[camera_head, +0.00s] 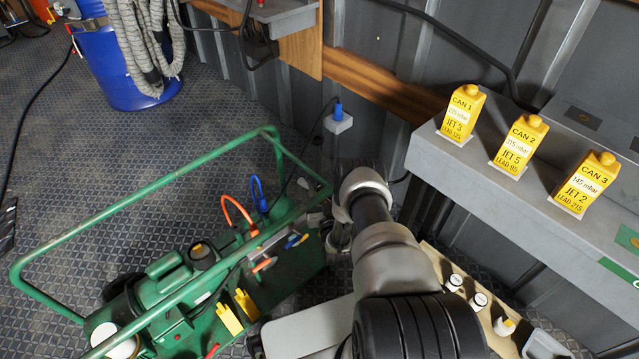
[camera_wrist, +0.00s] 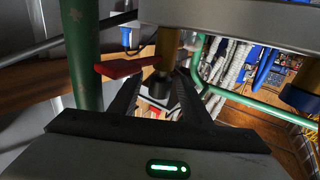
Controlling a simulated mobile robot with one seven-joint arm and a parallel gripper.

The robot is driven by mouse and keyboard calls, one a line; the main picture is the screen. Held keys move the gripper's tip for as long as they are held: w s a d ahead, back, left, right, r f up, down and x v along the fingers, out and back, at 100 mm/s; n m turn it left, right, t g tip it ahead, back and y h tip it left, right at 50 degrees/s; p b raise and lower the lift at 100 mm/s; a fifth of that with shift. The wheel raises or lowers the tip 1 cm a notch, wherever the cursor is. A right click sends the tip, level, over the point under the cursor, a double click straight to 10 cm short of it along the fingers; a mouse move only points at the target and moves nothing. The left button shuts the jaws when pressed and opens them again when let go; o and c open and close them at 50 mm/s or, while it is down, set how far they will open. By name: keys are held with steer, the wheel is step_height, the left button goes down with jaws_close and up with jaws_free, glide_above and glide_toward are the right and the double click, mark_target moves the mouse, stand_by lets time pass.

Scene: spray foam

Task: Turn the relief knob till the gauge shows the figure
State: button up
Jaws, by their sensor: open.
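In the wrist view, my gripper (camera_wrist: 160,76) has its two dark fingers spread apart. A dark knob-like end (camera_wrist: 158,88) on a brass-coloured stem shows between the fingers; whether it is the relief knob, or lies beyond the fingertips, I cannot tell. A red lever (camera_wrist: 124,67) is just left of the stem. In the head view, my arm reaches down to the right end of the green wheeled machine (camera_head: 185,300), and my gripper (camera_head: 338,240) is mostly hidden there. No gauge face is readable in either view.
Yellow cans CAN 1 (camera_head: 461,116), CAN 2 (camera_head: 519,146) and CAN 3 (camera_head: 585,184) stand on a grey shelf (camera_head: 470,185) at right. White-capped bottles (camera_head: 478,300) sit in a wooden rack below. A green tube frame (camera_head: 150,190) surrounds the machine. A blue drum (camera_head: 120,75) stands behind.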

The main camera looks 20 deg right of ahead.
steer(key=c, duration=1)
steer(key=shift+n+y, duration=0.5)
steer(key=shift+y, duration=0.2)
steer(key=shift+c, duration=0.2)
steer(key=n+y, duration=0.1)
steer(key=y, duration=0.2)
steer(key=n+y, duration=0.2)
steer(key=shift+n+y, duration=0.3)
steer(key=shift+y, duration=0.1)
steer(key=o, duration=1)
steer(key=shift+o, duration=0.2)
